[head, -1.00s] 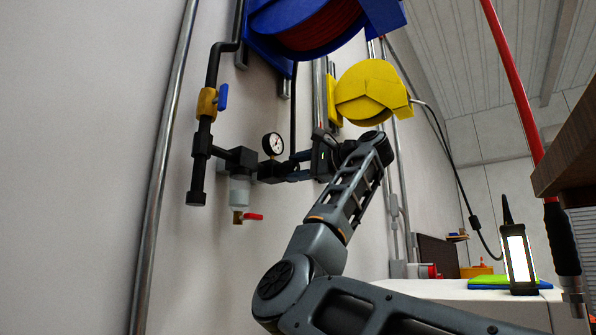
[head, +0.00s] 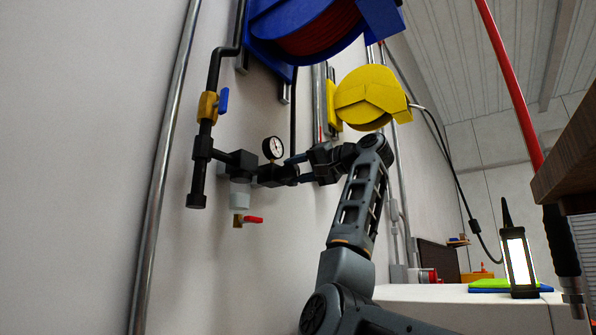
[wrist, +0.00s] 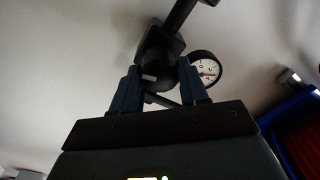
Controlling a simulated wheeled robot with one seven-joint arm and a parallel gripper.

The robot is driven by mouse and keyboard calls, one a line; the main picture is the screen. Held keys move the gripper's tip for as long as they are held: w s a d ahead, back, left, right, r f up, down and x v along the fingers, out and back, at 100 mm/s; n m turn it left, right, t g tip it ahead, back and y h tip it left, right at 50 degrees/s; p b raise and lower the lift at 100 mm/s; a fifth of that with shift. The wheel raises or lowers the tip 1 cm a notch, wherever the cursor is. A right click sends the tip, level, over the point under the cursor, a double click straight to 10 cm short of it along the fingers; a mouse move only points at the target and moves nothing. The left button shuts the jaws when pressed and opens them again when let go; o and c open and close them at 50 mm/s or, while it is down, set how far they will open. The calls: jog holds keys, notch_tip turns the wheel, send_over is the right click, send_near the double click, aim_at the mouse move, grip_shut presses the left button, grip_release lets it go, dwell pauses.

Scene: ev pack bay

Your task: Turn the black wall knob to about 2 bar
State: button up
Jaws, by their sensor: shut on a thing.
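The black knob (head: 290,174) sits at the right end of the regulator on the wall piping, under the round white pressure gauge (head: 274,148). My gripper (head: 298,169) reaches it from the right, with its blue fingers on either side of it. In the wrist view, the fingers of my gripper (wrist: 160,88) are shut on the dark knob (wrist: 161,74), which is partly in shadow. The gauge (wrist: 205,69) shows just beside the right finger there. Its needle is too small to read surely.
A yellow valve with a blue lever (head: 222,100) and a clear bowl with a red-handled drain (head: 251,219) are left of the knob. A blue hose reel (head: 262,42) and a yellow reel (head: 368,95) hang above. A lit lamp (head: 517,262) stands at right.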

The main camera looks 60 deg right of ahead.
jog(key=shift+f+n, duration=0.15)
jog(key=shift+n, duration=0.45)
jog(key=o, duration=1.1)
jog(key=shift+c, duration=0.2)
jog(key=s+b, duration=0.2)
jog(key=s, duration=0.6)
jog(key=shift+a, duration=0.15)
